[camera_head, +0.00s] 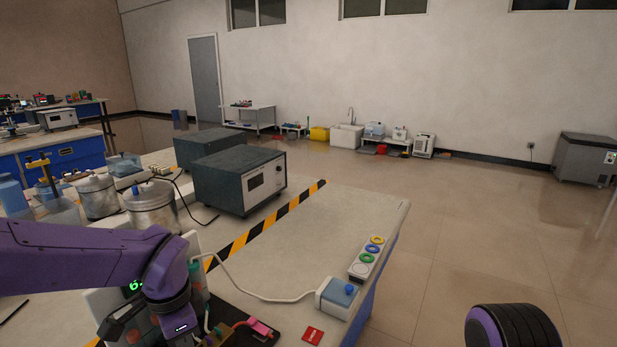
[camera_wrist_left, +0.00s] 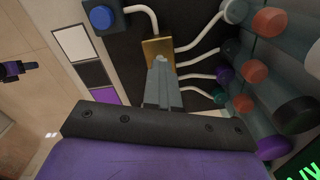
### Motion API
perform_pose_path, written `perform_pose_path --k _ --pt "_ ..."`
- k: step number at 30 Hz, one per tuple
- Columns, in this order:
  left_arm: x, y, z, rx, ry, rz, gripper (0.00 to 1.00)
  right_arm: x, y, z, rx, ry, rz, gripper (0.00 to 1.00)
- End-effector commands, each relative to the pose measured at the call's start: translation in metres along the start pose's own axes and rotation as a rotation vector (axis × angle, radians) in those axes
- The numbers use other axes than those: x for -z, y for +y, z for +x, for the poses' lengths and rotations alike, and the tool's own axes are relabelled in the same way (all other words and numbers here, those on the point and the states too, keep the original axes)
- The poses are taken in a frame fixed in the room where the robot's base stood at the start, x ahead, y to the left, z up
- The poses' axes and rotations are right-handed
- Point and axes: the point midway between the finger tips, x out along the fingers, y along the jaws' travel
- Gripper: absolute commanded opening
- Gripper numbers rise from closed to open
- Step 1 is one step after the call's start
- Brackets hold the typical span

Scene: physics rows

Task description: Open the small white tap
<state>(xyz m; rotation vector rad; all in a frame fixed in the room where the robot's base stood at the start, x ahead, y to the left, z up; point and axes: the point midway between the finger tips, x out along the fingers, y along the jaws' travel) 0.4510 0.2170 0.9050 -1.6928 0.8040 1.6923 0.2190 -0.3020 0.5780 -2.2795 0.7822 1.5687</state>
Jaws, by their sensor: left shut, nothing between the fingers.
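My left gripper (camera_wrist_left: 160,68) is shut and empty, its tips over or against a small brass-coloured block (camera_wrist_left: 157,50); contact cannot be told. Another white tube runs to a box with a blue knob (camera_wrist_left: 100,17). I cannot make out for certain which part is the small white tap. In the head view my left wrist hides most of this equipment. My right gripper is not in view.
A grey box instrument (camera_head: 240,180) and metal pots (camera_head: 152,205) stand farther back on the bench. The bench middle (camera_head: 320,235) is clear.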

Motion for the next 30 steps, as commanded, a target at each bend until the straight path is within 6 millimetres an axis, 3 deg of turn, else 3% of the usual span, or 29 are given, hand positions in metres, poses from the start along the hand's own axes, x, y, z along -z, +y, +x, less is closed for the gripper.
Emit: perform_pose_path --k 5,18,22,28,30 --pt "0.000 0.000 0.004 0.001 0.000 -0.032 0.00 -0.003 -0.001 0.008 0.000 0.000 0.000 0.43" --pt "0.000 0.000 0.006 0.002 0.001 -0.498 0.00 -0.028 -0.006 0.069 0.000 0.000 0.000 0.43" --pt "0.000 0.000 0.000 0.000 0.000 -0.602 0.00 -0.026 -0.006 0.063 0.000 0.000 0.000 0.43" --pt "0.000 0.000 0.000 0.000 -0.001 -0.604 0.01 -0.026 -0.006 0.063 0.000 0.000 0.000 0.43" --pt "0.000 0.000 0.000 0.000 -0.001 -0.604 0.14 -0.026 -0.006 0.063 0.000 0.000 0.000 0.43"
